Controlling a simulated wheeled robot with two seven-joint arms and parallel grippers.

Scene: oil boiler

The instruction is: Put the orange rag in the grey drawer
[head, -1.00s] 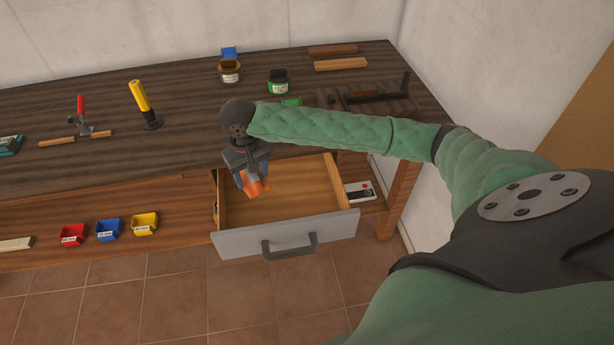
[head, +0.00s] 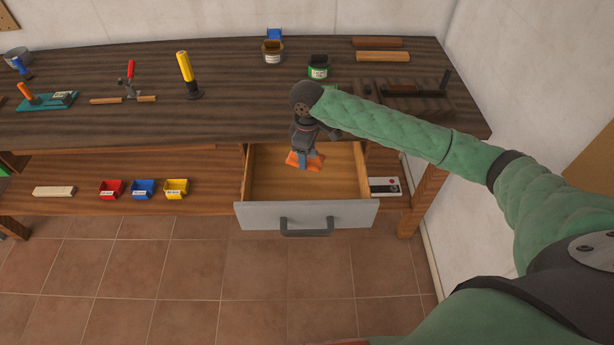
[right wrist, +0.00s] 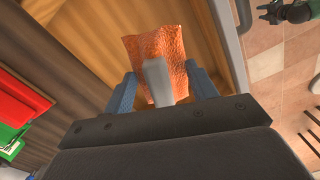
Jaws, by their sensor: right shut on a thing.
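The orange rag (head: 293,160) is in my right gripper (head: 304,155), over the back part of the open grey drawer (head: 306,216). The right wrist view shows the rag (right wrist: 155,48) between the blue fingers of the right gripper (right wrist: 165,90), with the drawer's wooden inside behind it. The gripper is shut on the rag. The drawer is pulled out under the bench and its visible floor is bare. I cannot tell whether the rag touches the drawer floor. My left gripper does not show in the head view; a dark gripper part at the right wrist view's top right (right wrist: 285,12) seems to be it, its jaws unclear.
The dark wooden bench top (head: 230,110) is above the drawer. Red (head: 111,189), blue (head: 143,189) and yellow (head: 176,188) bins stand on the lower shelf left of the drawer. A white and black box (head: 384,186) lies right of it. The tiled floor in front is clear.

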